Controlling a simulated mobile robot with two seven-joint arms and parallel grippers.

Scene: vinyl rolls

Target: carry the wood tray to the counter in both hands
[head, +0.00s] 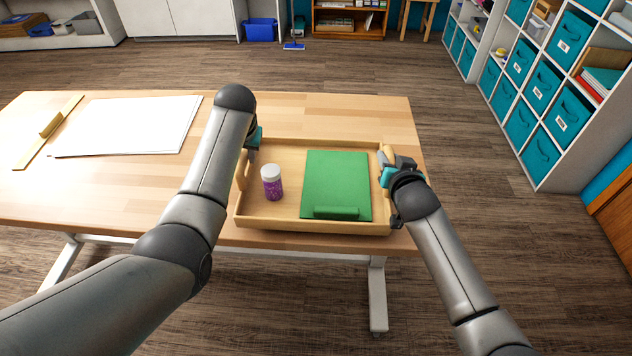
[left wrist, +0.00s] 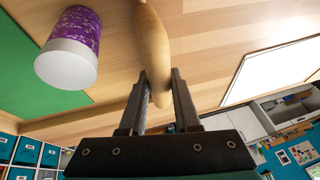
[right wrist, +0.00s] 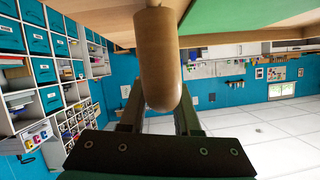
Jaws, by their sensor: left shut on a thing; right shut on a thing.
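The wood tray (head: 290,223) is at the right end of the wooden table, level, with a handle on each short side. In it are a purple jar with a white lid (head: 271,183) and a green sheet (head: 336,180) with a green bar at its near edge. My left gripper (head: 252,150) is shut on the tray's left handle, which shows between the fingers in the left wrist view (left wrist: 168,55). My right gripper (head: 388,172) is shut on the right handle, seen in the right wrist view (right wrist: 158,60). I cannot tell whether the tray touches the table.
The wooden table (head: 60,205) carries white sheets (head: 130,125) and a wooden strip with a grip (head: 48,128) at the left. Cube shelves with teal bins (head: 540,85) stand at the right. A blue bin (head: 260,29) stands at the back. The floor beyond the table is mostly clear.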

